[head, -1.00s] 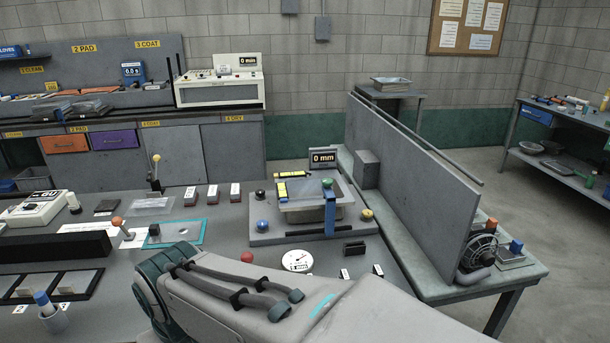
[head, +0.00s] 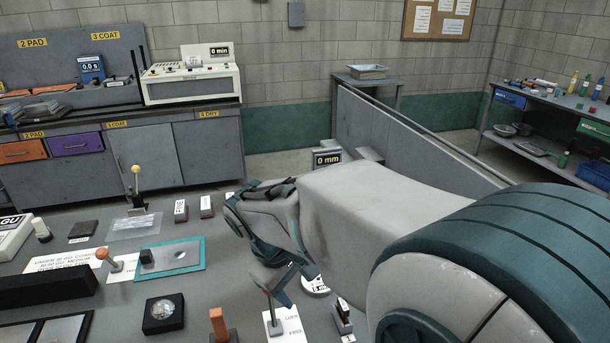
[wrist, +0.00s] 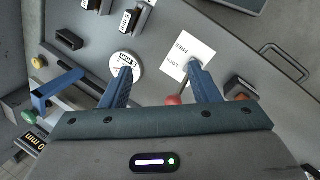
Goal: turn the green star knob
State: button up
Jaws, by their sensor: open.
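The green knob (wrist: 28,117) shows small at the left edge of the wrist view, beside a blue bracket (wrist: 58,90); its star shape is too small to make out. In the head view my arm hides it. My gripper (wrist: 158,68) is open and empty, its two blue fingers pointing down over the bench, well to the right of the green knob in the wrist view. A red ball knob (wrist: 172,99) on a lever shows between the fingers, beside the LOCK/FREE card (wrist: 187,52); I cannot tell if a finger touches it.
A round white dial (wrist: 124,60) lies by the left finger. A yellow knob (wrist: 38,62) and a mm display (wrist: 36,140) are near the green knob.

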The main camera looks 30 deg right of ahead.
jog(key=w+d+n+h+p, duration=0.2)
jog(key=w+d+n+h, duration=0.55)
jog(key=w, duration=0.45)
jog(key=w+d+n+h+p, duration=0.1)
jog(key=w+d+n+h, duration=0.6)
jog(key=w, duration=0.4)
jog(key=shift+m+g, duration=0.3)
jog(key=shift+m, duration=0.15)
jog(key=d+p, duration=0.1)
jog(key=d, duration=0.3)
jog(key=d+p, duration=0.1)
jog(key=d, duration=0.4)
jog(key=d+p, duration=0.1)
jog(key=d, duration=0.4)
jog(key=shift+s+d+f, duration=0.1)
jog(key=shift+d+f, duration=0.15)
jog(key=shift+c, duration=0.2)
jog(key=c, duration=0.9)
